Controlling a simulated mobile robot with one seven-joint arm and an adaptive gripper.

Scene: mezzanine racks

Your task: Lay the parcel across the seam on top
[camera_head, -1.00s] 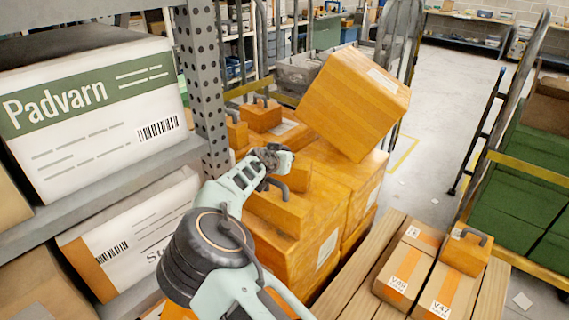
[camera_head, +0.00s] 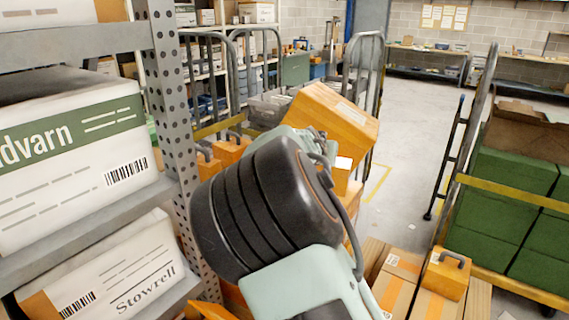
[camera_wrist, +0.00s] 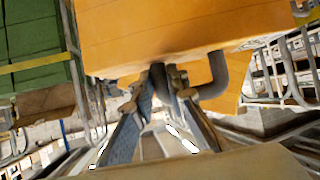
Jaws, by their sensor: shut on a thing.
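An orange parcel (camera_wrist: 160,35) with a dark bent handle (camera_wrist: 217,72) fills the top of the wrist view. My gripper (camera_wrist: 172,80) is shut on this handle. In the head view my arm covers my gripper, and I cannot pick out the held parcel there for certain. A large orange box (camera_head: 335,110) with a white label sits tilted beyond my arm. The stack of orange boxes below it is mostly hidden by my arm. Two labelled cartons (camera_head: 398,285) lie side by side on a slatted wooden surface (camera_head: 478,300), and a small handled orange box (camera_head: 446,275) rests on them.
A grey rack post (camera_head: 165,110) and shelves with white cartons (camera_head: 75,150) stand close on the left. A trolley of green crates (camera_head: 510,195) stands on the right. Metal cage frames (camera_head: 365,70) stand behind. Open floor (camera_head: 415,130) shows in the middle.

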